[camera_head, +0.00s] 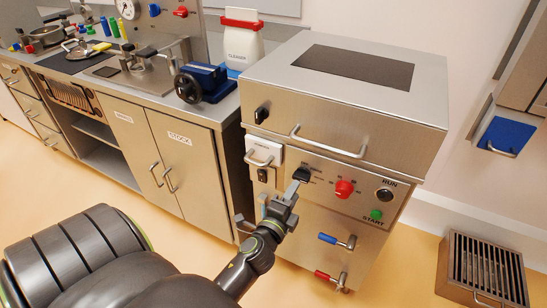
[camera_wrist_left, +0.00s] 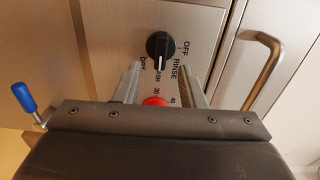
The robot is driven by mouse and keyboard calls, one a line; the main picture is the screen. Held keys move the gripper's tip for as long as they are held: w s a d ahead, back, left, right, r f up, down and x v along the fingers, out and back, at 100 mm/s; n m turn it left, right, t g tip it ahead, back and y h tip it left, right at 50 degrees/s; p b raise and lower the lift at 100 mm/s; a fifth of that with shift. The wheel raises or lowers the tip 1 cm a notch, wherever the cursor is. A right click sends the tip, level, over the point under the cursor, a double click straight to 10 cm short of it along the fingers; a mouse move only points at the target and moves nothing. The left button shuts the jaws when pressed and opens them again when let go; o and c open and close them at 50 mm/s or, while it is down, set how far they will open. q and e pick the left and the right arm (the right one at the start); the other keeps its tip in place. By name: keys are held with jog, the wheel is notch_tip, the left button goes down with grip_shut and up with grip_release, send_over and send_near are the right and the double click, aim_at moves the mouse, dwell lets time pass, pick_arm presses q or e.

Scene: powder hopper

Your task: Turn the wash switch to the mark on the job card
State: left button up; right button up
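The wash switch, a black knob (camera_head: 301,174), sits on the steel machine's front panel, left of a red knob (camera_head: 344,188). In the left wrist view the switch (camera_wrist_left: 160,45) has OFF, RINSE, WASH and DRY around it, and its white pointer line points towards WASH. My left gripper (camera_head: 280,199) is just in front of and below the switch. In the wrist view its two fingers (camera_wrist_left: 161,80) are apart and empty, with the switch beyond their tips, apparently not touched. I cannot make out a job card. My right gripper is not in view.
The RUN lamp (camera_head: 384,195) and green START button (camera_head: 376,214) are right of the knobs. A bar handle (camera_head: 328,143) sticks out above. Blue (camera_head: 337,240) and red (camera_head: 330,277) valve levers are below. A floor grate (camera_head: 487,270) lies right; the floor in front is clear.

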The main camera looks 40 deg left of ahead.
pick_arm(q)
jog(key=b+v, duration=0.1)
jog(key=v, duration=1.2)
jog(key=shift+b, duration=0.35)
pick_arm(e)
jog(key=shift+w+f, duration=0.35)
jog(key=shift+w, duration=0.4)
pick_arm(q)
jog(key=shift+w+d, duration=0.1)
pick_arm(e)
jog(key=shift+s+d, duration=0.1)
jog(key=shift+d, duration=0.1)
